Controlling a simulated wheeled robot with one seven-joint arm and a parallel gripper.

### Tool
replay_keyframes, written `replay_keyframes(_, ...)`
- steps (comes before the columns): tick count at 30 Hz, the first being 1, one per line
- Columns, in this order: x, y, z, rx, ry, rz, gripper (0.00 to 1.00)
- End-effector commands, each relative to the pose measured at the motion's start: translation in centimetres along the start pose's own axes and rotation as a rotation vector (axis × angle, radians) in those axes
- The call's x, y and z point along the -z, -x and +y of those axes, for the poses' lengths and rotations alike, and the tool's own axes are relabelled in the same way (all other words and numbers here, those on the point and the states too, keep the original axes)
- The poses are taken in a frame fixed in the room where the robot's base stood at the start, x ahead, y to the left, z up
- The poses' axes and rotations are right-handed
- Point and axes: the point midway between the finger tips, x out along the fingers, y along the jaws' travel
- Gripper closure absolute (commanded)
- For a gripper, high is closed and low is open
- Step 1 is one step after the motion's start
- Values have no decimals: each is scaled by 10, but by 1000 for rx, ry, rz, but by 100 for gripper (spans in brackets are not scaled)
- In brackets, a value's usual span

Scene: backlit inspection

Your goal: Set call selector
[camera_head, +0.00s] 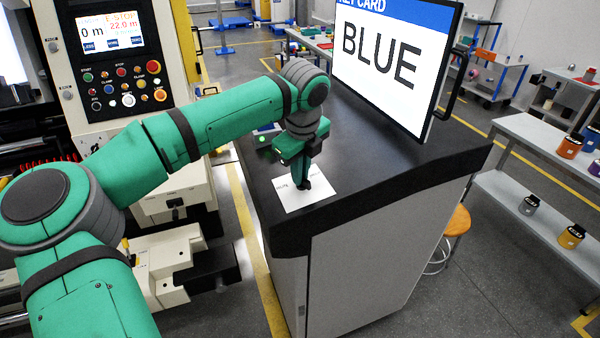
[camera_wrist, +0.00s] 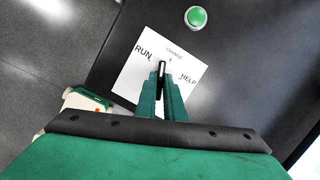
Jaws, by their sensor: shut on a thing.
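The call selector's white plate (camera_head: 291,204) lies on the dark sloping top of the console. In the wrist view the plate (camera_wrist: 133,80) reads RUN on the left, CHANGE at the top and HELP on the right. The selector knob (camera_wrist: 162,68) is a small dark piece with a light line, which points roughly toward CHANGE. My gripper (camera_head: 304,186) reaches down over the plate and is shut on the knob. In the wrist view the green fingers (camera_wrist: 162,80) hide most of the knob.
A green button (camera_wrist: 195,16) sits on the console top beyond the plate. A large screen (camera_head: 390,62) reading BLUE stands at the console's back. A control panel (camera_head: 122,68) with several buttons is at the left. A stool (camera_head: 458,221) stands right of the console.

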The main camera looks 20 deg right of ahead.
Motion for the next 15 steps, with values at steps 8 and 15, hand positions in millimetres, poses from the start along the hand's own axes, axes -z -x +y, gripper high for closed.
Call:
replay_keyframes(8, -3, 2, -1, -64, 253, -6, 100)
replay_keyframes(15, -3, 1, -2, -113, 442, -5, 100)
